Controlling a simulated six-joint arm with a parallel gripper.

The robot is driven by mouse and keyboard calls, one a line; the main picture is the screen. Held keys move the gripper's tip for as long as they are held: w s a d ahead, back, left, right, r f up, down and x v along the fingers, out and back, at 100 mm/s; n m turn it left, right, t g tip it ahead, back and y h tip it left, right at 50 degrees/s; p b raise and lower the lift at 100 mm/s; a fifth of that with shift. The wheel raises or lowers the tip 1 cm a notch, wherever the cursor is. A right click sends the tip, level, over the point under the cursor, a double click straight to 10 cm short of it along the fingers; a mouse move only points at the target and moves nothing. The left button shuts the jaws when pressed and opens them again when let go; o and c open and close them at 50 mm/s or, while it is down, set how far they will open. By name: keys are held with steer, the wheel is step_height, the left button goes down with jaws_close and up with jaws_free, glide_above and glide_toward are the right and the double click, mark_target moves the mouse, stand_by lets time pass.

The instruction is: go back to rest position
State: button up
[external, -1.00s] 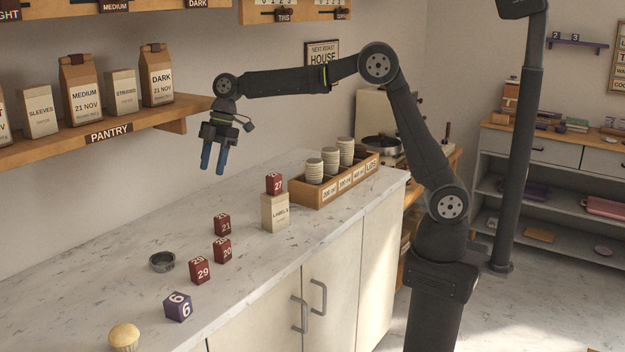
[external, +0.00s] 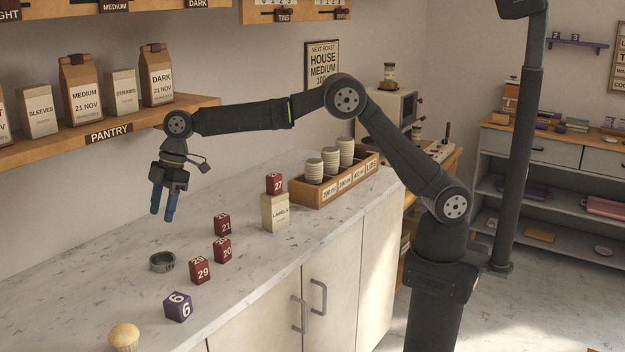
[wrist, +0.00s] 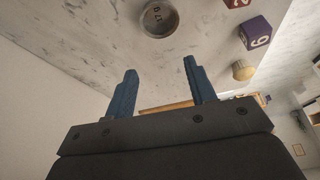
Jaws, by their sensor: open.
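My gripper (external: 163,204) hangs above the back left of the marble counter (external: 125,262), fingers pointing down. Its two blue fingers are apart with nothing between them. In the wrist view the open fingers of my gripper (wrist: 160,90) show with the counter beyond. The arm reaches left from its base at the right of the counter, with the elbow raised.
A red block tops the labels box (external: 275,212). A lid crate (external: 335,180) stands behind. The pantry shelf (external: 110,133) is close to my wrist.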

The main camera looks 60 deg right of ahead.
steer(key=shift+s+a+f, duration=0.2)
steer(key=shift+a+f, duration=0.05)
steer(key=shift+a, duration=0.4)
steer(key=shift+s+a+f, duration=0.15)
steer(key=shift+a+f, duration=0.1)
steer(key=shift+a, duration=0.35)
steer(key=shift+s+a+f, duration=0.2)
steer(key=shift+a+f, duration=0.05)
steer(key=shift+a, duration=0.4)
